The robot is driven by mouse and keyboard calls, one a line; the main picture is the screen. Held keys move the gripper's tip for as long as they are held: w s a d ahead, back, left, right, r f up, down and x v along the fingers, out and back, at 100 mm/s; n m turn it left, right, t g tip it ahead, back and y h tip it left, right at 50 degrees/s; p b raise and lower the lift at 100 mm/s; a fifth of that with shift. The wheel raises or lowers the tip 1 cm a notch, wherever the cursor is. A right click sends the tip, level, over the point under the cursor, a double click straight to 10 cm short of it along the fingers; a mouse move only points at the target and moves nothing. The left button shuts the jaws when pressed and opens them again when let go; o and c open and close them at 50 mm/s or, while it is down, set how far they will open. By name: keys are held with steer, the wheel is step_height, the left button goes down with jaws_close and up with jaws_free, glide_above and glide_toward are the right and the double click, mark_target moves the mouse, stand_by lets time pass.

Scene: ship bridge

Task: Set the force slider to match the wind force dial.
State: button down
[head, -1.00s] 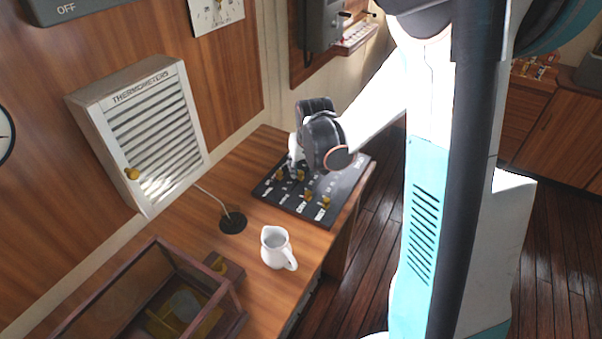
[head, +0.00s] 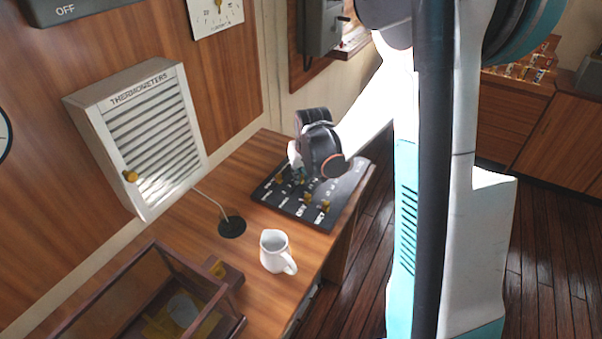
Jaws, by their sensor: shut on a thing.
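A black slider panel (head: 292,208) with white labels and several brass knobs lies on the wooden desk. Two brass knobs (head: 325,206) show at its near right side, and another (head: 279,179) at its left. My gripper (head: 296,164) is over the far left part of the panel, pointing down, shut on a slider knob there. My dark wrist hides most of the grip, and I cannot tell which slider it is. A white dial (head: 215,14) with a brass pointer hangs on the wall, cut off by the top edge. Its label is too small to read.
A white jug (head: 276,252), a thin lamp or microphone stand (head: 232,227) and a glass-topped wooden case (head: 110,290) stand on the desk (head: 190,236). A white louvred thermometers cabinet (head: 145,135) is on the wall. Dark floor lies to the right.

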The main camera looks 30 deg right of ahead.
steer(key=w+d, duration=0.1)
steer(key=d, duration=0.1)
steer(key=w+d, duration=0.2)
steer(key=d, duration=0.1)
steer(key=w+d, duration=0.2)
steer(key=shift+d, duration=0.15)
steer(key=shift+d+r, duration=0.1)
steer(key=shift+d, duration=0.05)
steer(key=shift+w, duration=0.1)
steer(key=c, duration=1.8)
jaws_free()
steer(key=shift+o, duration=1.4)
steer(key=shift+d, duration=0.15)
steer(key=v, duration=1.2)
